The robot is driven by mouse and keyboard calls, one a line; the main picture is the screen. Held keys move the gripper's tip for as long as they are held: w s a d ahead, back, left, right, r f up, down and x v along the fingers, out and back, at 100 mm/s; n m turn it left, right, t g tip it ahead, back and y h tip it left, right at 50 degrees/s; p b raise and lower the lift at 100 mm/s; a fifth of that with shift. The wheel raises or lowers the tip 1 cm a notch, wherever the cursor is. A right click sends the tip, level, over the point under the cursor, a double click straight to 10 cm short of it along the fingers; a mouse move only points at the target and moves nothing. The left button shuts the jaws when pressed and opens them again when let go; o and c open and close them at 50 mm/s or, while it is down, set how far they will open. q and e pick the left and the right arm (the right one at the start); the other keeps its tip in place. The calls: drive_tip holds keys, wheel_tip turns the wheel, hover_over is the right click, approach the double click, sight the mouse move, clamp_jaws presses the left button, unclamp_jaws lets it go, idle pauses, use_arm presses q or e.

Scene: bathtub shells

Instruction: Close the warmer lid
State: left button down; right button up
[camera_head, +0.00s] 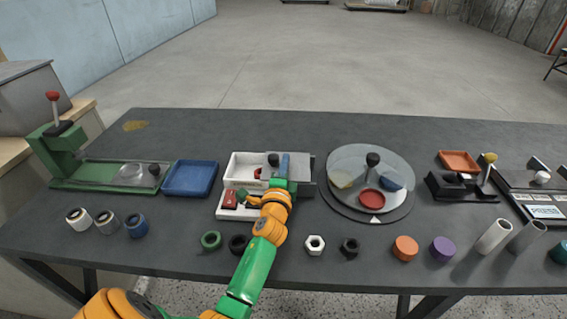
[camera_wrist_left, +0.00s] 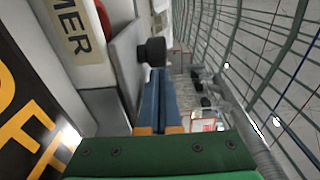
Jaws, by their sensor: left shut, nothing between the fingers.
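The warmer is a white box (camera_head: 235,176) in the middle of the table in the head view; part of its label, ending in "MER", shows in the left wrist view (camera_wrist_left: 78,28). Its grey lid (camera_head: 299,160) lies over to the right, and the left part of the box is open. A black knob (camera_head: 273,159) stands on the lid; it also shows in the left wrist view (camera_wrist_left: 152,50). My left gripper (camera_head: 284,159) is shut and empty, its blue fingers (camera_wrist_left: 159,74) just right of the knob. I cannot tell whether they touch it. My right gripper is not in view.
A blue tray (camera_head: 190,178) and a green press (camera_head: 65,150) stand to the left. A round turntable (camera_head: 371,205) with small dishes stands close on the right. Several rings and nuts, such as a green ring (camera_head: 211,240), line the front. The table's back strip is clear.

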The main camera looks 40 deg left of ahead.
use_arm(q)
drive_tip(key=shift+s+a+r, duration=0.1)
drive_tip(key=shift+s+a, duration=0.15)
drive_tip(key=shift+a, duration=0.05)
drive_tip(key=s+a, duration=0.1)
drive_tip(key=s+a+p, duration=0.1)
drive_tip(key=a, duration=0.1)
drive_tip(key=s+a+p, duration=0.1)
drive_tip(key=a, duration=0.1)
drive_tip(key=shift+s+a, duration=0.15)
drive_tip(key=shift+a, duration=0.05)
drive_tip(key=shift+s+a, duration=0.15)
drive_tip(key=shift+a, duration=0.1)
